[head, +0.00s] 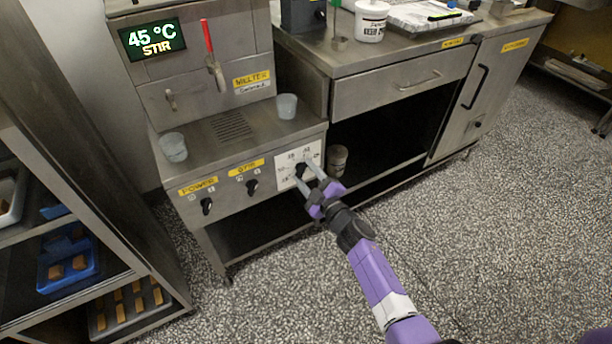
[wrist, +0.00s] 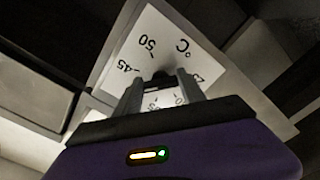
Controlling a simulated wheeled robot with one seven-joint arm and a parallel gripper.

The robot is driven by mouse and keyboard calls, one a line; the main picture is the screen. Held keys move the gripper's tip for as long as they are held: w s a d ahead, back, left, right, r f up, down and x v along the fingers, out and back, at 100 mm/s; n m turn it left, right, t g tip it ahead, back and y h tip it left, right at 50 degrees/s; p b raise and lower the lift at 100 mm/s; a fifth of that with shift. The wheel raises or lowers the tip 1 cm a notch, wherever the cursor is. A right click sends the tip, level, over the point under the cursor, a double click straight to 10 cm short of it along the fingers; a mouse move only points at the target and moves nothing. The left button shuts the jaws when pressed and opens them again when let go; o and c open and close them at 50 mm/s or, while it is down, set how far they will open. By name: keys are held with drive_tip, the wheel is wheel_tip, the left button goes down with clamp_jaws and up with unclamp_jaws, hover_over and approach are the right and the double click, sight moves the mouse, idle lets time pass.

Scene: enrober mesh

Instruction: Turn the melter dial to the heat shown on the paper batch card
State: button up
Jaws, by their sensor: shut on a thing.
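The melter (head: 205,75) is a steel machine at the left with a display (head: 152,38) reading "45 °C STIR". On its front panel, a white scale plate (head: 285,168) surrounds the black melter dial (head: 301,170). My gripper (head: 304,175) is at the dial, with its fingers shut on it. In the wrist view the scale plate (wrist: 150,40) shows 45, 50 and °C, and more marks partly hidden. The fingers (wrist: 160,90) cover most of the dial, so its pointer cannot be read. I cannot make out a paper batch card with a readable heat.
Power (head: 207,205) and stir (head: 252,187) knobs sit left of the dial. Two cups (head: 173,147) (head: 287,106) stand on the melter's ledge. A steel counter (head: 330,55) adjoins at right, with an open shelf below. A rack with trays (head: 68,262) stands at left. The speckled floor is clear.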

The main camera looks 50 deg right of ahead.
drive_tip(key=n+b, duration=0.2)
drive_tip(key=n, duration=1.1)
drive_tip(key=shift+r+b, duration=0.2)
drive_tip(key=shift+b, duration=0.2)
drive_tip(key=o, duration=1.4)
drive_tip(key=shift+c, duration=0.2)
drive_tip(key=v, duration=0.8)
drive_tip(key=shift+w, duration=0.1)
